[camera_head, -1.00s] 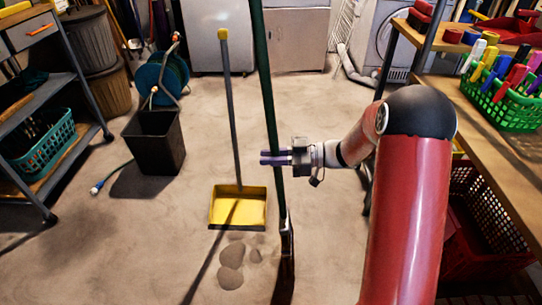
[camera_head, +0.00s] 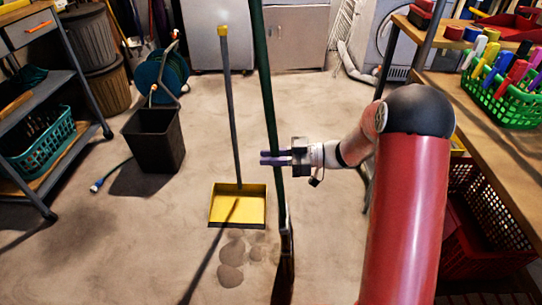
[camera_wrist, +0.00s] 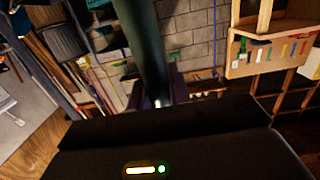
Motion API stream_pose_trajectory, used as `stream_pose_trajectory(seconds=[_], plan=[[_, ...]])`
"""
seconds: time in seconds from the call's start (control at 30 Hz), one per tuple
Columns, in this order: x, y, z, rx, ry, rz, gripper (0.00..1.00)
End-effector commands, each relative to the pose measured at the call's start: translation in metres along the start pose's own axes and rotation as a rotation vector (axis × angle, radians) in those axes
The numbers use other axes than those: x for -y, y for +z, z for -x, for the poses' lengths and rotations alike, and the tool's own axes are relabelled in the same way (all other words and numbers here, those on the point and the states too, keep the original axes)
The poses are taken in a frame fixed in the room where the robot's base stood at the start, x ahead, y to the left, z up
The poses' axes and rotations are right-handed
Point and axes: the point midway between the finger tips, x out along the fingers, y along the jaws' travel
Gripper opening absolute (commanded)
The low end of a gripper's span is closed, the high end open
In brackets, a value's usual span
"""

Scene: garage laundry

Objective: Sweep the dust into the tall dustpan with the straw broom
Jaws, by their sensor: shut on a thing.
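My gripper (camera_head: 276,158) is shut on the dark green handle of the straw broom (camera_head: 266,90). The broom stands nearly upright. Its head (camera_head: 286,250) is seen edge-on near the floor, and I cannot tell whether it touches. The handle also shows in the wrist view (camera_wrist: 147,50). The tall dustpan (camera_head: 251,208) is yellow with a grey upright handle and stands on the floor just left of the broom, its open side toward me. Several round grey-brown dust patches (camera_head: 231,254) lie on the floor right in front of the dustpan, left of the broom head.
A black bin (camera_head: 154,140) and a blue hose reel (camera_head: 160,76) stand at the left. A shelf with a teal basket (camera_head: 42,150) is at far left. A workbench (camera_head: 489,128) with a green basket (camera_head: 505,98) and a red crate (camera_head: 478,235) line the right. The floor around the dustpan is clear.

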Motion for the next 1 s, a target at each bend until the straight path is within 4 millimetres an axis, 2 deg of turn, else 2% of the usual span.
stream_pose_trajectory(seconds=[0.33, 0.6, 0.87, 1.0], plan=[[0.0, 0.001, -0.006, -0.002, -0.002, 0.001, 0.0], [0.0, -0.003, -0.039, -0.002, -0.002, 0.0, 0.0], [0.0, -0.004, -0.054, -0.002, -0.002, 0.001, 0.0], [0.0, -0.005, -0.072, -0.003, -0.004, 0.001, 0.0]])
